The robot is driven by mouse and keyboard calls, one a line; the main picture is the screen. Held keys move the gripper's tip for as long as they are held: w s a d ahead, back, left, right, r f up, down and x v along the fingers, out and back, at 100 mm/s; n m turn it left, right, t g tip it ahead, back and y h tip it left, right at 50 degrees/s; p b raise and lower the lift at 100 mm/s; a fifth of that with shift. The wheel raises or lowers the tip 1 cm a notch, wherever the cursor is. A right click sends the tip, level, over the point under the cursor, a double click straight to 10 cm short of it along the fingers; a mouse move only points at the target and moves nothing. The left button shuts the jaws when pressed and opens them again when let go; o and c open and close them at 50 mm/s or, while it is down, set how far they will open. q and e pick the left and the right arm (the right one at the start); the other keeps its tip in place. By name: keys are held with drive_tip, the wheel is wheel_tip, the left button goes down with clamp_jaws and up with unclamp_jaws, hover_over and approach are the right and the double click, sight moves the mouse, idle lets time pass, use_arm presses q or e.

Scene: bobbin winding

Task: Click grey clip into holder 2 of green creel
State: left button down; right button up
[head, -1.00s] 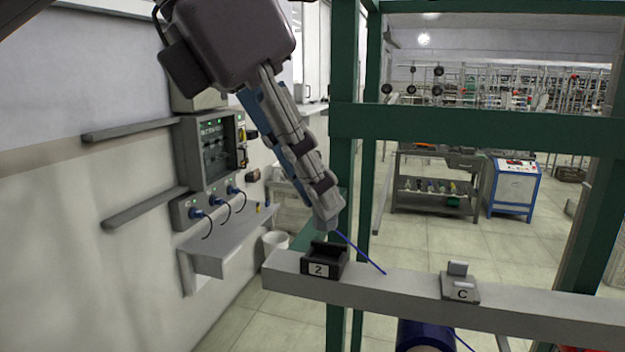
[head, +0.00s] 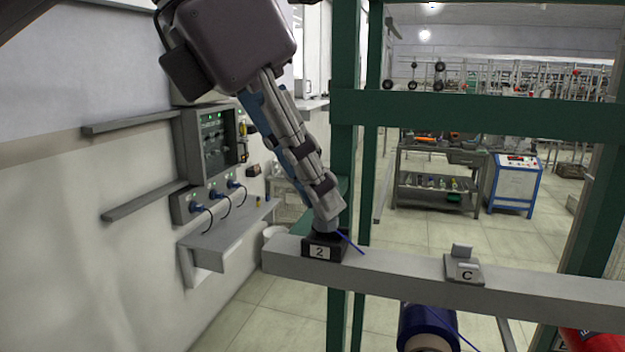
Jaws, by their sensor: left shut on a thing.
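Holder 2 (head: 323,248) is a black block with a white "2" label on the grey rail of the green creel (head: 478,116). My left gripper (head: 327,212) comes down from above and is shut, with its fingertips right over the holder. The grey clip (head: 325,225) is between the fingertips, low against the top of holder 2, and mostly hidden by them. I cannot tell if it is seated in the holder. A blue yarn (head: 351,243) runs from the clip down to the right. My right gripper is not in view.
A grey block marked C (head: 463,266) stands on the rail to the right. A blue bobbin (head: 427,325) hangs below the rail, and a red one (head: 590,341) shows at the lower right. Green posts stand close behind the gripper. A control box (head: 212,145) is on the left wall.

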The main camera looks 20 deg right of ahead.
use_arm(q)
drive_tip(key=shift+f+b, duration=0.65)
drive_tip(key=shift+f, duration=0.35)
drive_tip(key=c, duration=1.7)
unclamp_jaws()
drive_tip(key=shift+r, duration=0.1)
drive_tip(key=shift+c, duration=0.2)
